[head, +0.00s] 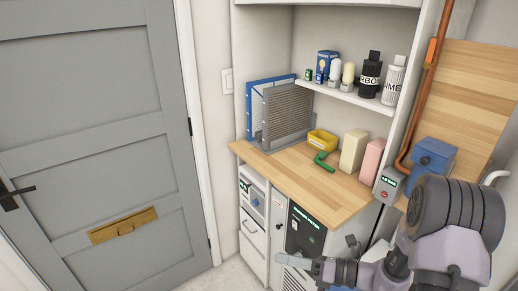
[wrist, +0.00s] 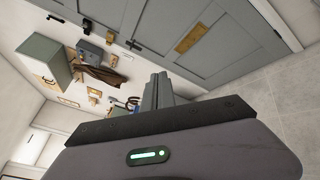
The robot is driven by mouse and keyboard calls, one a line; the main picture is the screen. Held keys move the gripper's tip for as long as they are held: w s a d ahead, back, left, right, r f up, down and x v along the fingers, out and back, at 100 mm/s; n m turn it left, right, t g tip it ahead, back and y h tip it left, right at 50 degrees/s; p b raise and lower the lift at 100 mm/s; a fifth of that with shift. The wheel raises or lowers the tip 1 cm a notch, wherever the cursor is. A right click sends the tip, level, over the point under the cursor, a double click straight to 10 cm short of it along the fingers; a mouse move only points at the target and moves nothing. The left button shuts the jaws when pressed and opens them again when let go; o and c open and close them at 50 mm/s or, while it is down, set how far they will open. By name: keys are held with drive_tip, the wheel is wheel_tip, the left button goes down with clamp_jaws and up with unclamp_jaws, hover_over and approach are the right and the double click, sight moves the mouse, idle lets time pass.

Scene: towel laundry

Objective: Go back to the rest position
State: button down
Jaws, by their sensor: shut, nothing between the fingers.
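My gripper (wrist: 158,92) shows in the wrist view with its two fingers together and nothing between them. In the head view my arm reaches in from the lower right, and my gripper (head: 292,262) points left in front of the cabinet below the wooden counter. It is apart from the counter and the door. No towel can be made out in either view.
A wooden counter (head: 285,170) holds a yellow bin (head: 322,141), a green handle-like piece (head: 323,163) and cream and pink blocks. A shelf above carries bottles. A grey door (head: 95,130) stands at left. Bare floor (head: 228,278) shows between door and cabinet.

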drive_tip(key=s+a+r+n+g+h, duration=0.4)
drive_tip(key=s+r+n+g+h, duration=0.2)
drive_tip(key=s+r+n, duration=0.7)
drive_tip(key=s+d+r+n+t+h, duration=0.4)
drive_tip(key=s+d+n+h, duration=0.3)
drive_tip(key=n, duration=0.7)
drive_tip(key=shift+s+t, duration=0.5)
drive_tip(key=shift+t, duration=0.4)
